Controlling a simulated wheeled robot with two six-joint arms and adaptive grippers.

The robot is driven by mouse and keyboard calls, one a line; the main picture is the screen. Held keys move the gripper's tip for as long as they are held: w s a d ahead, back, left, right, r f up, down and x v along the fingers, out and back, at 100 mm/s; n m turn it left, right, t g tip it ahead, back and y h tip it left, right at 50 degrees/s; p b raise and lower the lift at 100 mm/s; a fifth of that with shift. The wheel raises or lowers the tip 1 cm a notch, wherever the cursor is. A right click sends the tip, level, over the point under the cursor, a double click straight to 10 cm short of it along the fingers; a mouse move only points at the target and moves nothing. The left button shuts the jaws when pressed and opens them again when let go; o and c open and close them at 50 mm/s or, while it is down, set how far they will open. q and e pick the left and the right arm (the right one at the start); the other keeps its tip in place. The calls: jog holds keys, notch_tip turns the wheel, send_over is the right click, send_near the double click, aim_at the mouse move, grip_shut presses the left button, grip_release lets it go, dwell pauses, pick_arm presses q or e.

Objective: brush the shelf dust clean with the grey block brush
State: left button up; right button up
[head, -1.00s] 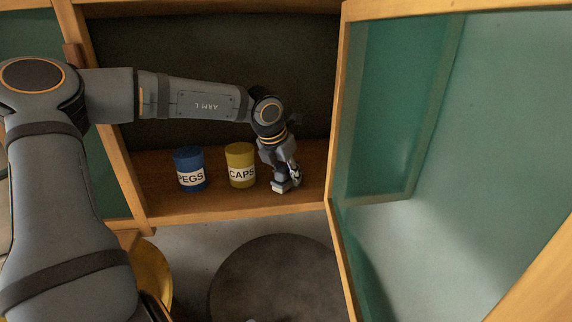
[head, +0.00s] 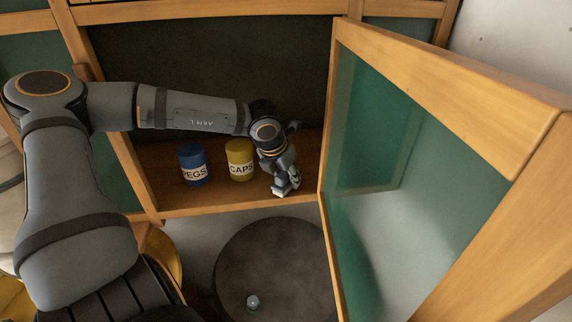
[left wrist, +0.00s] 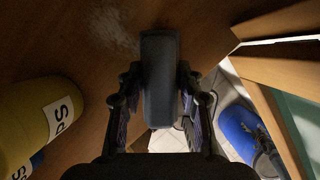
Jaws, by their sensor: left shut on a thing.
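The grey block brush (left wrist: 160,85) is held upright in the left wrist view between the two fingers of my left gripper (left wrist: 160,100), which is shut on it. In the head view my left gripper (head: 285,183) is at the right part of the shelf (head: 220,199), near its front edge, with the brush's pale end (head: 279,193) pointing down. A pale patch of dust (left wrist: 115,28) lies on the wood beyond the brush in the left wrist view. I cannot tell whether the brush touches the shelf. My right gripper is not in view.
A blue PEGS jar (head: 193,164) and a yellow CAPS jar (head: 240,159) stand on the shelf left of my gripper. An open glazed door (head: 450,75) stands close on the right. Below is a round dark top (head: 275,262) with a small pale ball-like object (head: 253,302).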

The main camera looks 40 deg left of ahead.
pick_arm(q)
jog(key=shift+s+d+r, duration=0.1)
jog(key=shift+s+d, duration=0.05)
jog(key=shift+d, duration=0.05)
jog(key=shift+f, duration=0.25)
jog(key=shift+w+a+r+b, duration=0.1)
jog(key=shift+w+a+b, duration=0.3)
jog(key=shift+a, duration=0.4)
jog(key=shift+w+a+r+b, duration=0.1)
jog(key=shift+w+a+b, duration=0.2)
jog(key=shift+a, duration=0.45)
jog(key=shift+w+a+r, duration=0.1)
jog(key=shift+a, duration=0.15)
jog(key=shift+w, duration=0.2)
jog(key=shift+w+a+b, duration=0.4)
jog(key=shift+w+a, duration=0.2)
jog(key=shift+a, duration=0.1)
jog(key=shift+w+a, duration=0.5)
jog(key=shift+a, duration=0.2)
jog(key=w+a, duration=0.1)
jog(key=w+a+f+b, duration=0.1)
jog(key=w, duration=0.1)
jog(key=shift+a+f, duration=0.15)
jog(key=shift+a, duration=0.1)
grip_shut()
